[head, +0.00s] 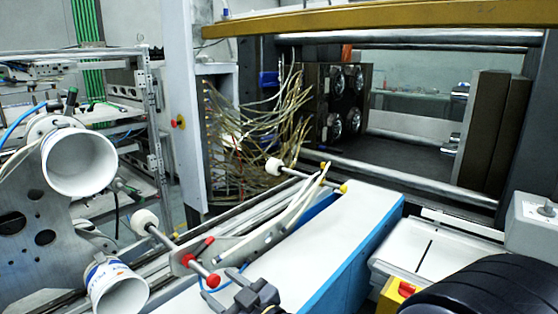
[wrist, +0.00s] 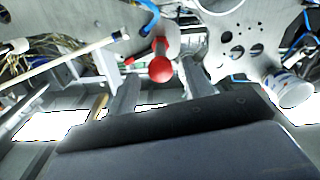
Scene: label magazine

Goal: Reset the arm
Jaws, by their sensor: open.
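My gripper (head: 254,288) shows at the bottom middle of the head view, dark grey, partly cut off by the lower edge. Its jaws are open and I see nothing held between them. In the wrist view the two grey fingers (wrist: 156,85) stand apart, with a red ball-shaped knob (wrist: 160,68) seen between them. The knob also shows in the head view (head: 213,280), just left of my gripper. I cannot tell the exact gap between knob and fingers. Most of my arm is out of view.
White cups hang at the left: one upper (head: 79,162), one lower (head: 117,288). A rail with white rollers (head: 145,221) and curved strips (head: 290,215) lies beyond my gripper. A white-topped blue beam (head: 320,240) runs to its right. The machine opening (head: 415,145) is behind.

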